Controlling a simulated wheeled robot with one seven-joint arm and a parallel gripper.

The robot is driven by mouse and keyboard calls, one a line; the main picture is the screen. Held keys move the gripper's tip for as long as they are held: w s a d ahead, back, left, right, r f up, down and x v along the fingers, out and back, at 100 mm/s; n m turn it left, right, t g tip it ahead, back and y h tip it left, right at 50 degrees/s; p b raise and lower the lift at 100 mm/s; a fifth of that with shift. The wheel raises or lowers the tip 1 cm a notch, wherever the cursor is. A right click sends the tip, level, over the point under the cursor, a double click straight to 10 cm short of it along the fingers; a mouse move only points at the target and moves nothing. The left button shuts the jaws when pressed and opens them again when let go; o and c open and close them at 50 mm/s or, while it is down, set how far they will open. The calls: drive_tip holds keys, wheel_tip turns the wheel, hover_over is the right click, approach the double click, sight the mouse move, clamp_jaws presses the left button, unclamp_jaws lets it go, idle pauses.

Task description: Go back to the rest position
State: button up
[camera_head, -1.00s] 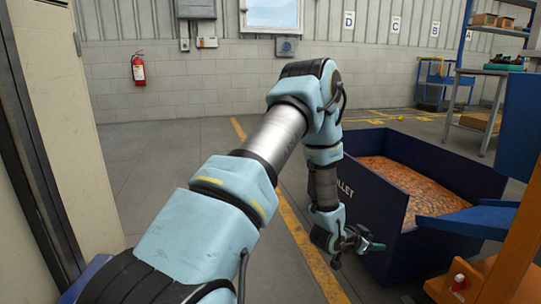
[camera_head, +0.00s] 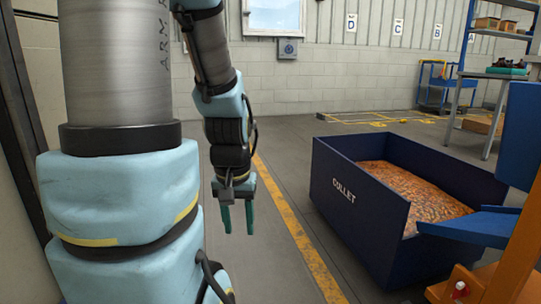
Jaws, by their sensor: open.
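My gripper (camera_head: 238,219) hangs at the end of my arm, left of the middle of the picture. Its two green fingers point down and stand apart, with nothing between them. It is over the grey floor, just left of the yellow floor line and clear of the dark blue bin (camera_head: 335,205) marked "CULLET". The bin stands to the right and holds amber-brown broken pieces (camera_head: 420,188). My arm covers much of the left side of the view.
A blue chute (camera_head: 475,226) and an orange frame (camera_head: 515,262) stand at the right, reaching over the bin's near edge. A workbench (camera_head: 495,75) and blue cart (camera_head: 437,88) are at the back right. The floor along the yellow line (camera_head: 295,228) is clear.

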wheel_tip(320, 180, up, 38)
drive_tip(key=p, duration=3.7)
drive_tip(key=shift+w, duration=0.2)
